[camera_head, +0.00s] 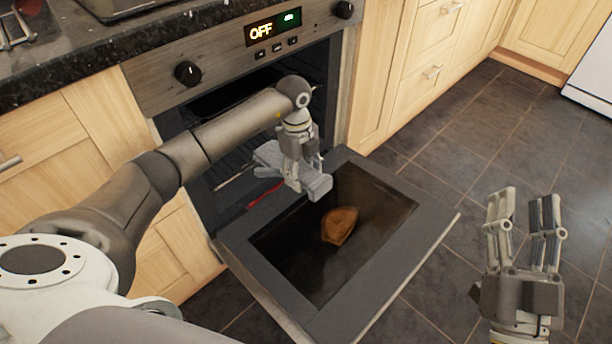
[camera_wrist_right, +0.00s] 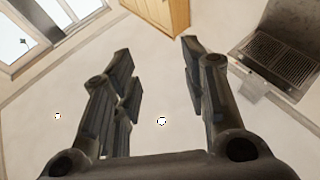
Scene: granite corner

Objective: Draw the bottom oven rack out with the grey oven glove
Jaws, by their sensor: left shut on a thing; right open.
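The oven stands open, its door (camera_head: 367,285) folded down flat. Wire rack bars (camera_head: 226,171) show in the dark cavity, partly hidden by my left arm; I cannot clearly tell the bottom rack from the others. My left gripper (camera_head: 300,178) is shut on the grey oven glove (camera_head: 318,186), which sticks out on both sides of the fingers. It is at the oven mouth, above the inner part of the door; whether the glove touches a rack is unclear. My right gripper (camera_head: 523,208) is open and empty over the floor, right of the door. Its spread fingers also show in the right wrist view (camera_wrist_right: 157,70).
A brown, bread-like piece (camera_head: 340,224) lies on the door's glass. A thin red item (camera_head: 264,194) is by the door's inner edge. The control panel (camera_head: 240,43) reads OFF. Wooden cabinets (camera_head: 420,60) flank the oven. The tiled floor (camera_head: 470,150) at right is clear.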

